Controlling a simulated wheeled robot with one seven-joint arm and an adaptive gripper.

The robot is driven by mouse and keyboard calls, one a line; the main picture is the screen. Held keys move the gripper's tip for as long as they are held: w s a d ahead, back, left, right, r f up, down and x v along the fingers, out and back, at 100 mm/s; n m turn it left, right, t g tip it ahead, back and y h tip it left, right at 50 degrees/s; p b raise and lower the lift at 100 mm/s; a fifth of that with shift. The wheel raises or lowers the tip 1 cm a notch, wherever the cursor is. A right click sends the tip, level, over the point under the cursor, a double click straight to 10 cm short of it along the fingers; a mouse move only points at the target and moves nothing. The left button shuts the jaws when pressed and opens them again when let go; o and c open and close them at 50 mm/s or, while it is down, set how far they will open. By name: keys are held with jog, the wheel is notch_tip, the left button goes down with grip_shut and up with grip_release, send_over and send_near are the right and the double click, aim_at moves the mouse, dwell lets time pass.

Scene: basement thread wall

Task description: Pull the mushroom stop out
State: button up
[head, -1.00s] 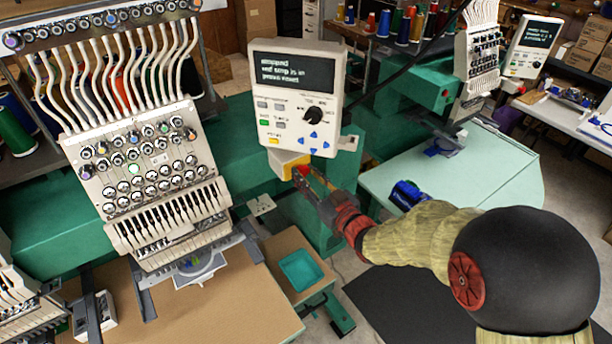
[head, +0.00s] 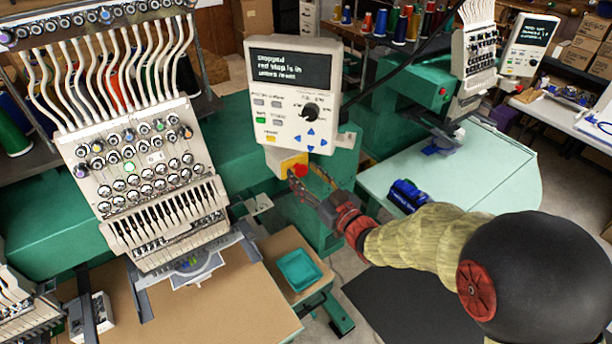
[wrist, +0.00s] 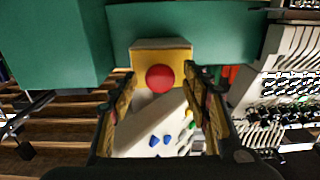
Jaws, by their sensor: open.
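The red mushroom stop (head: 301,170) is a round red knob on a yellow plate (head: 287,161) under the control panel (head: 295,95). It also shows near the centre of the wrist view (wrist: 160,78), in front of the yellow block. My gripper (head: 307,179) is open and empty, with its fingers pointing at the stop. In the wrist view my fingertips (wrist: 160,88) stand to the left and right of the knob, with a gap on each side. I cannot tell how deep they reach. The panel's screen shows "stopped" and "red stop is in".
The embroidery machine head (head: 150,170) with threads and needles stands at left. A teal tray (head: 299,270) lies on a small stand below the panel. A pale green table (head: 460,180) is behind my arm.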

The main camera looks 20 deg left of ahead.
jog(key=v, duration=1.2)
